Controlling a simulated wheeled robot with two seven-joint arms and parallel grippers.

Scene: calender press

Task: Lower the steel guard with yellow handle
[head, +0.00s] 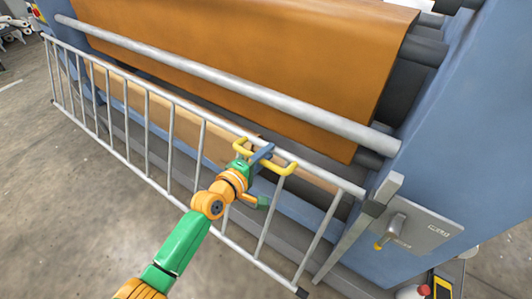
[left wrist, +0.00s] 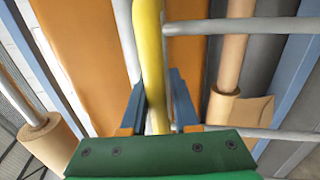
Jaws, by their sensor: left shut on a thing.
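The steel guard (head: 147,112) is a grey barred frame along the front of the press, hanging down from its top rail in the head view. Its yellow handle (head: 284,169) is a bent bar near the right end of the top rail. My left gripper (head: 262,155) is at the handle, its blue fingers on either side of the yellow bar. In the left wrist view the yellow handle (left wrist: 149,60) runs between the two fingers (left wrist: 157,105), with grey guard bars beside it. The fingers hide part of the handle. My right gripper is not in view.
An orange sheet (head: 250,60) hangs over the press rollers behind the guard. A long grey bar (head: 230,85) crosses in front of it. The blue side frame (head: 450,130) with a plate and latch (head: 396,225) stands at right. Open floor (head: 60,210) lies at left.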

